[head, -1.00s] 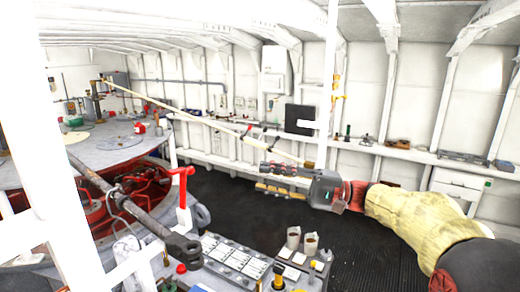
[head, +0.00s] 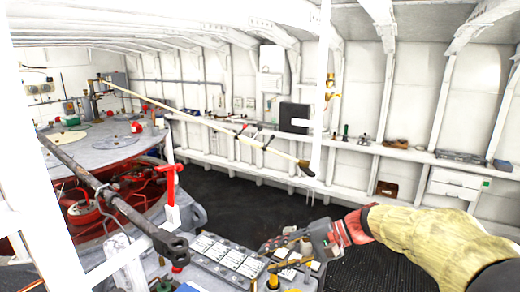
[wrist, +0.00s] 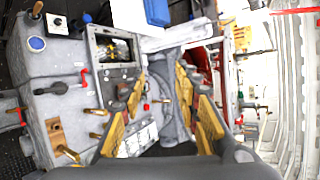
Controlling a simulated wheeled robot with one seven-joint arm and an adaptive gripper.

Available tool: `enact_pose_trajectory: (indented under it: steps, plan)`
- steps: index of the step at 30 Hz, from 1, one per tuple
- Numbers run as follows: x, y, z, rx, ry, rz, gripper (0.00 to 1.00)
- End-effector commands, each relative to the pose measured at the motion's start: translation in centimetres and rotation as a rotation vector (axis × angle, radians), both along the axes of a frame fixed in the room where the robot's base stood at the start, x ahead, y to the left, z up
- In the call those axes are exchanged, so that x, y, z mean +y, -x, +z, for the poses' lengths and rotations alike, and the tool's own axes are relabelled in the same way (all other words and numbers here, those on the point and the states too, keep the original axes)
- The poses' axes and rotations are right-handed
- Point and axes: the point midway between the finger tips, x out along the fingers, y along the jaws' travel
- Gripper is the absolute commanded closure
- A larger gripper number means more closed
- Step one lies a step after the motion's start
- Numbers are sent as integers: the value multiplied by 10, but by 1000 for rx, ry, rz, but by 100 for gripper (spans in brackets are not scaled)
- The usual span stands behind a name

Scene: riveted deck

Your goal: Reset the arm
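My arm, in a yellow sleeve with a red cuff, reaches in from the right of the head view. My gripper (head: 272,243) is low over the grey control console (head: 222,262), pointing left. In the wrist view my gripper (wrist: 162,92) shows two fingers with yellow pads, spread apart with nothing held between them. Console parts show beyond the gap. I cannot tell how far the fingertips are from the console top.
A red lever (head: 170,180) stands at the console's left. A long grey bar (head: 110,200) crosses the left side. A white post (head: 322,100) stands in the middle. A shelf (head: 400,152) runs along the wall. Dark floor (head: 240,203) is clear beyond the console.

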Motion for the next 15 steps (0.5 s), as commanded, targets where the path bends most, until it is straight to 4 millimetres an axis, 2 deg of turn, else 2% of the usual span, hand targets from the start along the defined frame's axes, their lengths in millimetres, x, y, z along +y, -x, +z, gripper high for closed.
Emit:
enact_pose_trajectory:
  steps: [1,6,9,15]
  plan:
    - [-7,23,-30,8,100,6,68]
    - [-53,97,-115,-23,465,36,68]
    - [-84,135,-153,-87,660,60,68]
    - [-137,194,-210,-257,964,110,68]
